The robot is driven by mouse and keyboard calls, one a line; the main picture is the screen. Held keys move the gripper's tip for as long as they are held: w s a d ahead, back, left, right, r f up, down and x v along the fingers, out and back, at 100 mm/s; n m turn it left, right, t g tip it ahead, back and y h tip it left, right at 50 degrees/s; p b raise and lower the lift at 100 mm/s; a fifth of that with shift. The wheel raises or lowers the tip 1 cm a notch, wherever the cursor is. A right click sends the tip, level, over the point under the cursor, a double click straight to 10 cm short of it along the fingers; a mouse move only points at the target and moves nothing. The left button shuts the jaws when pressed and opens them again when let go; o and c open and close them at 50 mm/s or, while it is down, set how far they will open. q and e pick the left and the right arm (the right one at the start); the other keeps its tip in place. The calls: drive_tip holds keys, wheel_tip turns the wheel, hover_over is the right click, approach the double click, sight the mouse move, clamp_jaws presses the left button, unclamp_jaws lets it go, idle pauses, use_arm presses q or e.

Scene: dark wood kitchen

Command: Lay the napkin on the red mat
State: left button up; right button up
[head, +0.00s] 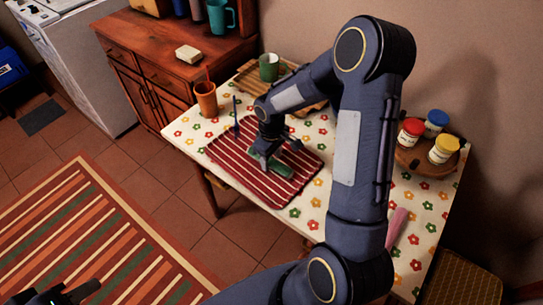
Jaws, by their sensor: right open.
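The red mat (228,157) with white stripes lies flat on the flowered tablecloth. A folded green napkin (278,166) lies on the middle of the mat, inside its edges. My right gripper (266,163) is open, pointing down at the napkin's left part. Its fingers cover some of the napkin, and I cannot tell whether they touch it. My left gripper (70,293) is at the bottom left corner, away from the table and partly cut off. Its jaws are too dark and cropped to read.
An orange cup (206,99) and a blue utensil (236,116) are beside the mat. A green mug (268,67) stands behind on a wooden tray (249,78). Several jars, including a yellow-lidded one (444,149), stand on a round board at right. A pink object (397,226) lies nearer.

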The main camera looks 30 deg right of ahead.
sight(272, 158)
drive_tip(key=shift+r, duration=0.15)
wheel_tip(272, 158, up, 12)
drive_tip(key=s+a+r+m+t+y, duration=0.2)
drive_tip(key=s+a+r+m+t, duration=0.1)
drive_tip(key=s+r, duration=0.75)
drive_tip(key=s+a+f+m+t+y, duration=0.1)
drive_tip(key=s+a, duration=0.1)
drive_tip(key=s, duration=0.3)
drive_tip(key=s+a+f+m+t, duration=0.1)
drive_tip(key=s+a+m, duration=0.1)
drive_tip(key=s, duration=0.4)
drive_tip(key=shift+a+t+y+p, duration=0.3)
drive_tip(key=shift+y, duration=0.1)
